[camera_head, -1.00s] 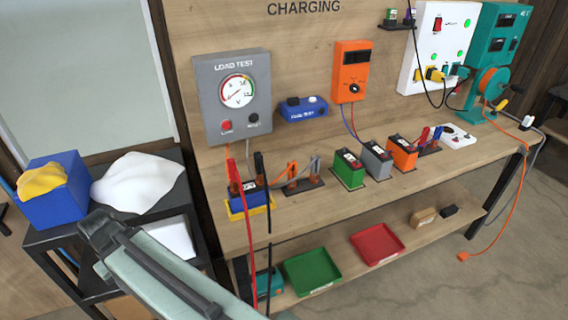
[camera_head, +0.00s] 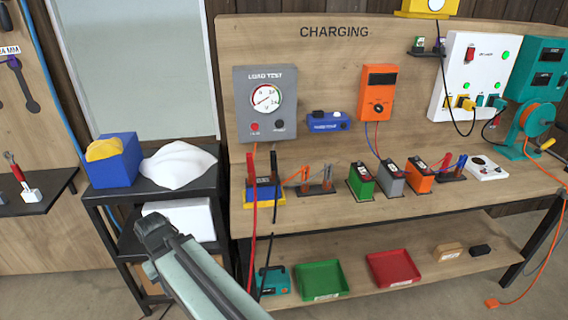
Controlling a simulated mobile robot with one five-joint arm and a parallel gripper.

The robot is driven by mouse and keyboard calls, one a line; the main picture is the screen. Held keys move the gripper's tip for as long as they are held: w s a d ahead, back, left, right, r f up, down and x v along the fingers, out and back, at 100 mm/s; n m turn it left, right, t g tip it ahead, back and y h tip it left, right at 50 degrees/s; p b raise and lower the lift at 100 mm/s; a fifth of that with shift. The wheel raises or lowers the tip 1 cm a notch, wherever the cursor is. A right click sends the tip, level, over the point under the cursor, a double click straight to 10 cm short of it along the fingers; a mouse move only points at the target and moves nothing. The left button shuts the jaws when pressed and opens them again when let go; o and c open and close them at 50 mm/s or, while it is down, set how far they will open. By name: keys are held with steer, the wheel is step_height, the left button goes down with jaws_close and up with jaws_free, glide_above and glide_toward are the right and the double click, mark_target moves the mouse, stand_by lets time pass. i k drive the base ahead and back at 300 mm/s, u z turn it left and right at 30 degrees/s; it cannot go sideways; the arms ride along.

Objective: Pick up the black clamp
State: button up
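The black clamp (camera_head: 276,165) stands upright at the blue battery (camera_head: 264,190) on the left end of the bench, with a black lead hanging down past the bench edge. The red clamp (camera_head: 250,168) stands just left of it, with a red lead. I cannot tell exactly how either clamp grips the battery. My pale green arm reaches up from the bottom of the view, left of the battery. No gripper fingers show, and nothing of mine touches the clamp.
The load tester (camera_head: 266,104) hangs above the clamp. The hanging red lead (camera_head: 251,240) crosses in front of the bench edge. A black side table (camera_head: 168,205) with a blue box (camera_head: 116,162) stands left. Green, grey and orange batteries stand right. Green (camera_head: 321,281) and red (camera_head: 393,268) trays lie below.

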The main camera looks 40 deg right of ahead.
mark_target(272, 156)
steer(key=u, duration=0.25)
steer(key=i, duration=0.95)
steer(key=z, duration=0.25)
